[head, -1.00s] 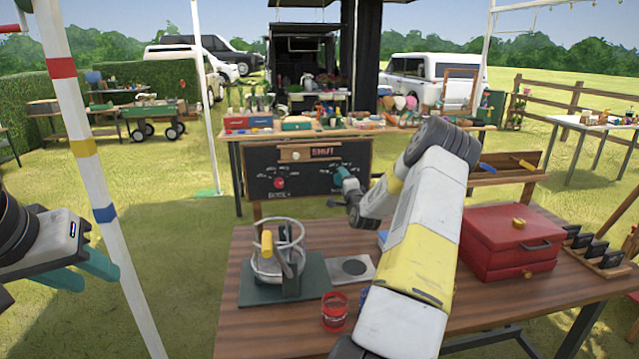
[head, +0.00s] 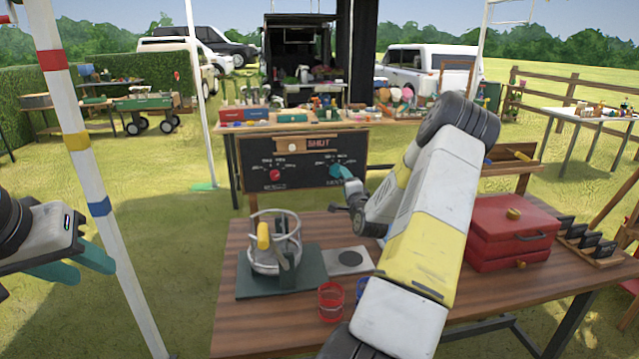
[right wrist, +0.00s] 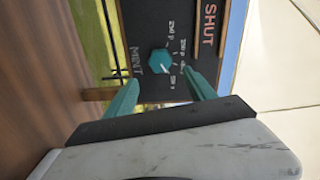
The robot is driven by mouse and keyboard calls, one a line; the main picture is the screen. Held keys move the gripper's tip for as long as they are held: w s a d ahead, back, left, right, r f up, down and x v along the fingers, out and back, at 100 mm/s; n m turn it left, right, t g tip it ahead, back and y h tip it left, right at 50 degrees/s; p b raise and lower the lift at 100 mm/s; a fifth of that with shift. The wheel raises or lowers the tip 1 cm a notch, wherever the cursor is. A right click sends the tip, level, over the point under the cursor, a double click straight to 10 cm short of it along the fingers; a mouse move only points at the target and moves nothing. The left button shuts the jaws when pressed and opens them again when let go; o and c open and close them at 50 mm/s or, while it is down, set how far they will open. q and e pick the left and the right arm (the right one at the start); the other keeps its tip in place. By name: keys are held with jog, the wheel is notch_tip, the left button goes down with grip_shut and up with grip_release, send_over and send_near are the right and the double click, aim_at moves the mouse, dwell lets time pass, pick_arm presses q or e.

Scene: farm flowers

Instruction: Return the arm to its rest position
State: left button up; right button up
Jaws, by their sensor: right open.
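My right arm (head: 425,215) reaches over the brown table towards a black board (head: 300,165) marked SHUT. Its gripper is in front of the board's right half in the head view, mostly hidden behind its own wrist. In the right wrist view the right gripper (right wrist: 161,90) is open and empty. A teal knob (right wrist: 160,62) on the board shows beyond and between its fingertips, apparently untouched. My left gripper (head: 78,265) is at the left edge of the head view, with two teal fingers apart and nothing between them, clear of the table.
A wire-frame holder with a yellow handle (head: 263,236) stands on a green base (head: 250,284). A red cup (head: 331,302) and a red box (head: 508,225) are on the table near my right arm. A striped pole (head: 76,145) stands by my left gripper.

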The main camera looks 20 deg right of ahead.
jog(key=s+a+r+n+g+y, duration=0.2)
jog(key=s+a+r+n+g, duration=0.15)
jog(key=a+r+n, duration=0.45)
jog(key=s+a+r+n+g+y, duration=0.2)
jog(key=s+a+r+n, duration=0.15)
jog(key=a, duration=0.85)
jog(key=s+a+r+n+g+y, duration=0.1)
jog(key=s+a, duration=0.3)
jog(key=s, duration=0.6)
jog(key=s+a+r+n+g, duration=0.1)
jog(key=s+a+n, duration=0.3)
jog(key=s, duration=0.6)
jog(key=s+a+r+n+g+y, duration=0.1)
jog(key=s+a+r+n+g, duration=0.1)
jog(key=s, duration=0.8)
jog(key=shift+s+a+n+g+y, duration=0.15)
jog(key=shift+a+n+g+y, duration=0.25)
jog(key=shift+a+g, duration=0.6)
